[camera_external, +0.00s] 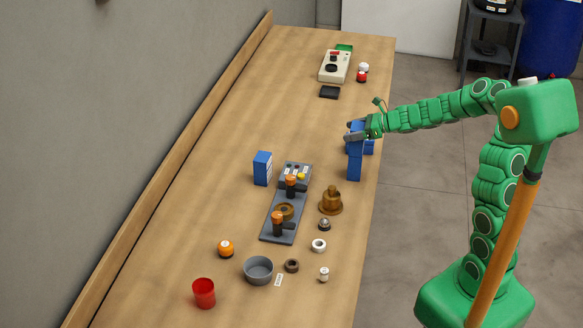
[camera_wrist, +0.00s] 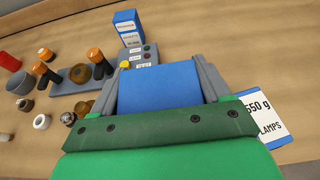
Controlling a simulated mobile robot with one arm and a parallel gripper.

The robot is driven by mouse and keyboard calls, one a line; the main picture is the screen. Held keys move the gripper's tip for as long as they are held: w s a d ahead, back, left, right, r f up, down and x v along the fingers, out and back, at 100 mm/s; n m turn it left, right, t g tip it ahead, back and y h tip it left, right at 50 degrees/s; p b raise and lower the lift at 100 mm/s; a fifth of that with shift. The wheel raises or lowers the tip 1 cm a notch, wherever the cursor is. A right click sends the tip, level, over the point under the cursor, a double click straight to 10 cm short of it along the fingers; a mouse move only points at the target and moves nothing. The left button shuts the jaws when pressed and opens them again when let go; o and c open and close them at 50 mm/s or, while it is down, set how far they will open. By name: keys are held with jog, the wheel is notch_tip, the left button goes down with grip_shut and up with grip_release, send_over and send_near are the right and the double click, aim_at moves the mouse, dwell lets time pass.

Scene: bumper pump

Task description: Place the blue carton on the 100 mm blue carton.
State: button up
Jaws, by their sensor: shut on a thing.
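My gripper (camera_external: 362,132) is shut on a blue carton (camera_wrist: 157,88) near the right edge of the table. In the wrist view the carton's plain blue face sits between the two grey fingers (camera_wrist: 158,66). In the external view a blue carton face (camera_external: 354,166) shows directly below the gripper, and more blue (camera_external: 369,147) shows just right of it. I cannot tell whether the held carton touches what is below. A carton with a white "LAMPS" label (camera_wrist: 264,118) is partly hidden beside my gripper in the wrist view. Another blue carton (camera_external: 262,168) stands upright left of the control panel; it also shows in the wrist view (camera_wrist: 128,27).
A grey panel (camera_external: 269,230) with orange-topped levers lies mid-table. A brass bell-shaped part (camera_external: 330,201), a grey bowl (camera_external: 258,270), a red cup (camera_external: 204,293) and small parts are nearer the camera. A beige device (camera_external: 334,66) is at the far end.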

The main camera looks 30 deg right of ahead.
jog(key=shift+f, duration=0.1)
jog(key=o, duration=1.1)
jog(key=shift+r, duration=0.2)
jog(key=shift+v, duration=6)
